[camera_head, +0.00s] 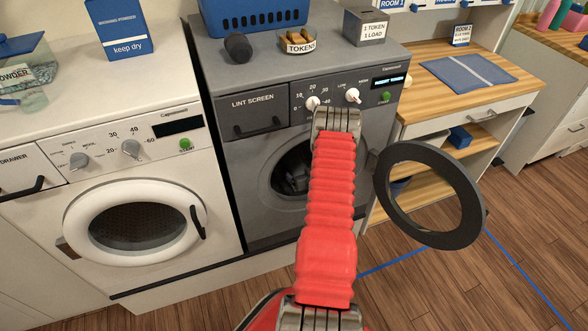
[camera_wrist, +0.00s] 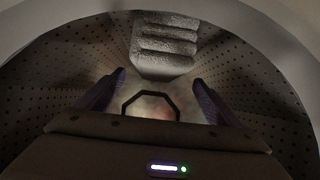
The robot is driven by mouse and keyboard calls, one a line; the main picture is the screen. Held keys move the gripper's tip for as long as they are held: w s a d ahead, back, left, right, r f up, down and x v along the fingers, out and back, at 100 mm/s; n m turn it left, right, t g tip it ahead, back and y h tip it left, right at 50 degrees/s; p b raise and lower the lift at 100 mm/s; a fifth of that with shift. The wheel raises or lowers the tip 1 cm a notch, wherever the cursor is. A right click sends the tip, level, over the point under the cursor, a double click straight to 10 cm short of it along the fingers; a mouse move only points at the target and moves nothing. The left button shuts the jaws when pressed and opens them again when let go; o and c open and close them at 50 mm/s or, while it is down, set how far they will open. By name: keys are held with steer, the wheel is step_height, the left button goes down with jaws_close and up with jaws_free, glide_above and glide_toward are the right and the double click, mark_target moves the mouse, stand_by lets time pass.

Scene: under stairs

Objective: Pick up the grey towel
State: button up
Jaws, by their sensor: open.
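The grey towel (camera_wrist: 165,45) shows in the wrist view as a thick, textured, folded bundle inside the perforated drum (camera_wrist: 75,62). It lies just beyond my gripper (camera_wrist: 158,80), near the middle of the view. My gripper is inside the drum; its two dark fingers are spread apart with nothing between them. The fingers do not appear to touch the towel. In the head view, my red arm covers part of the grey dryer's (camera_head: 255,190) round opening. Something dark shows inside that opening, but I cannot tell whether it is towel or gripper.
The dryer's round door (camera_head: 390,205) stands open to the right of my arm. A white washer (camera_head: 215,215) with a shut door stands at left. A blue basket (camera_head: 250,12), token bowl (camera_head: 298,44) and grey box (camera_head: 366,27) sit on the dryer. A folded blue cloth (camera_head: 465,72) lies on the wooden counter.

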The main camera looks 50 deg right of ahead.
mark_target(297, 167)
steer(key=shift+x, duration=1.05)
steer(key=shift+w, duration=0.1)
steer(key=shift+x, duration=2.5)
steer(key=shift+c, duration=0.3)
steer(key=shift+d, duration=0.1)
steer(key=c, duration=1.3)
